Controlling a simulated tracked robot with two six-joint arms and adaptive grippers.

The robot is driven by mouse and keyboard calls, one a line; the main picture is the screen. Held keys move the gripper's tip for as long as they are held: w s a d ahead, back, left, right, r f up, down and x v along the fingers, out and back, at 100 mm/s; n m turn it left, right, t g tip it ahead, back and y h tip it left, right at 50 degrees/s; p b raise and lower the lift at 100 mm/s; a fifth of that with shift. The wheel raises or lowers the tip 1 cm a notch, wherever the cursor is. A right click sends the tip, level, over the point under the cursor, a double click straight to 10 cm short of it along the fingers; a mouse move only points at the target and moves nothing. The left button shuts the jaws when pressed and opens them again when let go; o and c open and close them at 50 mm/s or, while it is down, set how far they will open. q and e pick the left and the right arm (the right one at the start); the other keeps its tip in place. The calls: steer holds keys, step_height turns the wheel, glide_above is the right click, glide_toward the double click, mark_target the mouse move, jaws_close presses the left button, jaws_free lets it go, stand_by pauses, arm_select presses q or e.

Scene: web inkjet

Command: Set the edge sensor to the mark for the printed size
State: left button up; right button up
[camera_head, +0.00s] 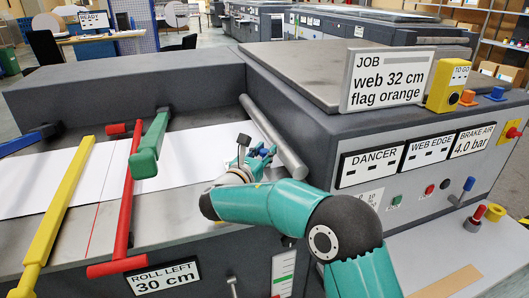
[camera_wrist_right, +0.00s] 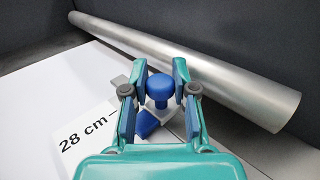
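The edge sensor appears to be the blue round knob with a grey base (camera_wrist_right: 161,88) in the right wrist view, beside a white scale strip marked 28 cm (camera_wrist_right: 85,135). My right gripper (camera_wrist_right: 161,75) has a finger on each side of the knob; it looks open, with no clear contact. In the head view my right gripper (camera_head: 262,155) is low at the web's right side, near the metal roller, and the sensor is mostly hidden there. The job sign (camera_head: 389,80) reads web 32 cm, flag orange. My left gripper is out of view.
A metal roller (camera_head: 272,137) runs close beside my right gripper. Green (camera_head: 150,146), red (camera_head: 125,210) and yellow (camera_head: 58,215) bars cross the white web (camera_head: 185,160).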

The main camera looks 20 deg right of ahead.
steer(key=o, duration=0.4)
steer(key=v, duration=1.2)
steer(key=shift+f, duration=0.1)
steer(key=shift+s, duration=0.1)
